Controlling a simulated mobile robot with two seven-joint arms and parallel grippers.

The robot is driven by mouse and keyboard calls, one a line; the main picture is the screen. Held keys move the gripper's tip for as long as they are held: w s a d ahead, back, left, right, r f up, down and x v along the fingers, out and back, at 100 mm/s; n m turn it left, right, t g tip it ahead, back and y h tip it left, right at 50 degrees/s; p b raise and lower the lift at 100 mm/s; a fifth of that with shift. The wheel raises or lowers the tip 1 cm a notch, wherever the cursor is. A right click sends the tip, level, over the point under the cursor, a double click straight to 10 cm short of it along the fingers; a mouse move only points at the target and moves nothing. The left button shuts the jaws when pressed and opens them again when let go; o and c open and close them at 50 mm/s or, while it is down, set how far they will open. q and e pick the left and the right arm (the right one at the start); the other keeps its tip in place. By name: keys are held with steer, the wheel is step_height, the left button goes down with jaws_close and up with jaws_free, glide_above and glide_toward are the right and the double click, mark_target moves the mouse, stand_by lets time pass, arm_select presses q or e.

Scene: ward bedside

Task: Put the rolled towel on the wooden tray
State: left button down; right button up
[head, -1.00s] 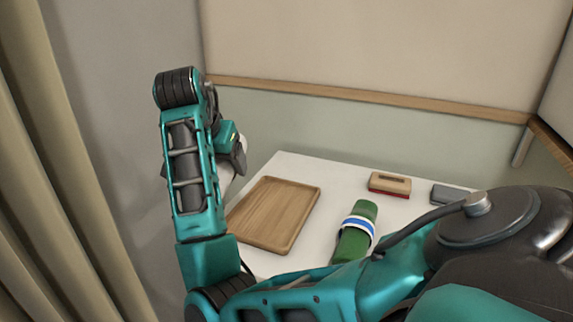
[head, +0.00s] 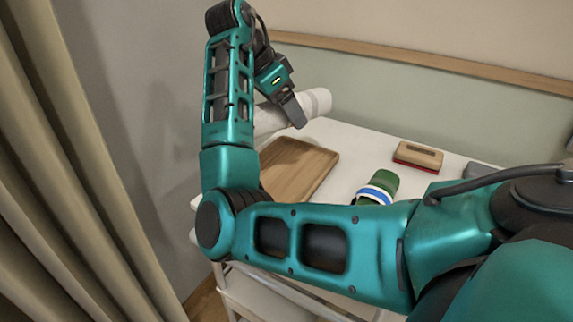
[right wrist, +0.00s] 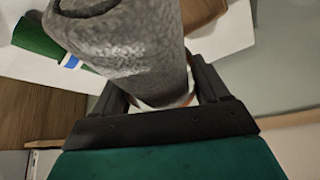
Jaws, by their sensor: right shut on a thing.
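The rolled towel (head: 317,101) is a pale, off-white roll behind the tray's far edge in the head view. My right gripper (head: 296,112) is shut on it, and it appears held above the table. In the right wrist view the towel (right wrist: 130,45) looks grey and textured and lies between the fingers of my right gripper (right wrist: 160,88). The wooden tray (head: 300,170) is a flat brown rectangle with a low rim, bare where it shows. My right arm hides its near left part. My left gripper is out of view.
A green object with a blue and white band (head: 380,188) lies right of the tray on the white table (head: 355,140). A wooden block with a red base (head: 417,157) and a grey item (head: 480,170) are farther right. A beige curtain (head: 60,170) hangs at the left.

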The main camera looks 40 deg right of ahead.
mark_target(258, 124)
step_height(258, 124, down, 12)
steer(key=shift+f+b, duration=0.25)
steer(key=shift+b, duration=0.4)
steer(key=o, duration=1.1)
steer(key=p+v, duration=0.1)
steer(key=v, duration=1.1)
steer(key=shift+r, duration=0.1)
steer(key=shift+s, duration=0.1)
